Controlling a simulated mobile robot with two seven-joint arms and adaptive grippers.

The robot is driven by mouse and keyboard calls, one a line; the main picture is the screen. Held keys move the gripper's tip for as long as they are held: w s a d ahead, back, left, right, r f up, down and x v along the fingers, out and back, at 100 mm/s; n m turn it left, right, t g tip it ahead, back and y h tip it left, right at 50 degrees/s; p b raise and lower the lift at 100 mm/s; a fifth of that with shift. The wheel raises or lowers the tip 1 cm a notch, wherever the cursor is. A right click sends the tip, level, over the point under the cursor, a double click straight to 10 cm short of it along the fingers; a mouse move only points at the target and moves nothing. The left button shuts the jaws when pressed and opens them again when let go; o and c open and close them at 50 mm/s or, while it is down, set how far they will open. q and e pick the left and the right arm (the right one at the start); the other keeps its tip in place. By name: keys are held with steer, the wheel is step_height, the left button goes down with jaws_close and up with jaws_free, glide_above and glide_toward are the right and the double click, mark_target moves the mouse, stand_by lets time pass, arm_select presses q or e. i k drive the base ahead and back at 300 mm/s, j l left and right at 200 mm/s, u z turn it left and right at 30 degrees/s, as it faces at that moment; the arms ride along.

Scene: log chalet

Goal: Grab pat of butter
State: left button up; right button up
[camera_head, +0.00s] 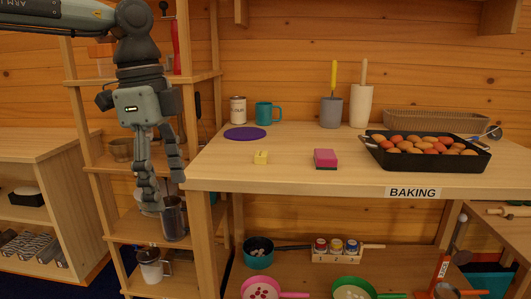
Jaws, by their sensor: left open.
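The pat of butter (261,157) is a small pale yellow block lying on the wooden table top, left of the middle and near the front edge. My left gripper (163,190) hangs down at the left with its fingers pointing downward. It is open and appears empty. It is to the left of the table's left edge, in front of the shelf rack and well apart from the butter. My right gripper does not show.
A pink sponge (326,158) lies right of the butter. A purple disc (245,133), a can (238,110) and a teal mug (265,113) stand behind it. A black tray of eggs (382,158) fills the right. The table around the butter is clear.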

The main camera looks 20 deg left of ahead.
mark_target(261, 157)
steer(key=i, duration=1.35)
